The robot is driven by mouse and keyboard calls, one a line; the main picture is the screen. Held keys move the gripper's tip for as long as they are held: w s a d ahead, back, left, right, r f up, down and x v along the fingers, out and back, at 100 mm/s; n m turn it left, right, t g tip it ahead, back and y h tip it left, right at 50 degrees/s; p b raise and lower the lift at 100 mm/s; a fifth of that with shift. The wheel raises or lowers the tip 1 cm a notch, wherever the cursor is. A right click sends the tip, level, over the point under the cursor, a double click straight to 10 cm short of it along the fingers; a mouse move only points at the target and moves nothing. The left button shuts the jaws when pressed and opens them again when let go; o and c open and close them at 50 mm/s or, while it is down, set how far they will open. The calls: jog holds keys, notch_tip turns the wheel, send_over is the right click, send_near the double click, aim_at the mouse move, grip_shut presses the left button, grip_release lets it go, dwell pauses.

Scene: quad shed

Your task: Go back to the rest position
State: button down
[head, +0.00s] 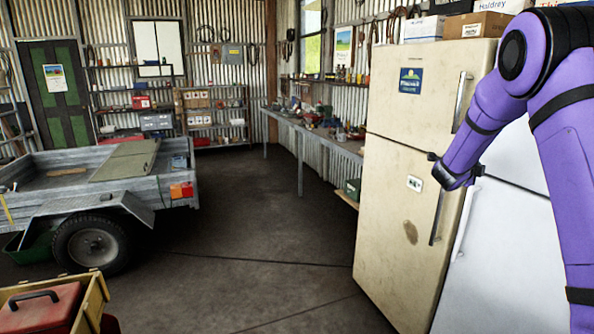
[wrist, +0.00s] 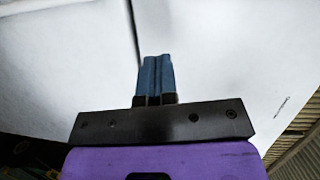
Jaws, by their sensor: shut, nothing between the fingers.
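My gripper (wrist: 155,62) shows in the wrist view with its two blue fingers pressed together and nothing between them. In the head view, my purple arm comes down from the upper right, and the end of it, with my gripper (head: 434,157), is in front of the cream fridge (head: 400,190). A white fridge (head: 510,235) stands to the right of the cream one, partly hidden by my arm. White panels (wrist: 225,55) with a dark seam fill most of the wrist view behind the fingers. I cannot tell how far the fingers are from them.
A workbench (head: 325,138) with clutter runs along the right wall. A grey trailer (head: 100,190) stands at left. A wooden crate (head: 95,300) with a red box (head: 40,312) is at the lower left. The concrete floor (head: 250,235) between trailer and fridges is clear.

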jog(key=s+a+r+n+t+y, duration=0.1)
jog(key=s+a+r+n+y, duration=0.6)
jog(key=a, duration=0.3)
jog(key=s+a+r+n+t+y, duration=0.1)
jog(key=s+a+r+n+y, duration=0.4)
jog(key=s+a+r+n, duration=0.3)
jog(key=s+a+f+n+g, duration=0.2)
jog(key=s+n, duration=0.2)
jog(key=s, duration=0.7)
jog(key=s+a+f+n+g+y, duration=0.1)
jog(key=s+a+f+n+g, duration=0.1)
jog(key=s, duration=0.9)
jog(key=s+a+f+n+g, duration=0.2)
jog(key=s+n, duration=0.4)
jog(key=s, duration=0.6)
jog(key=shift+a+n+g, duration=0.4)
jog(key=shift+a+g, duration=0.1)
jog(key=shift+a, duration=0.3)
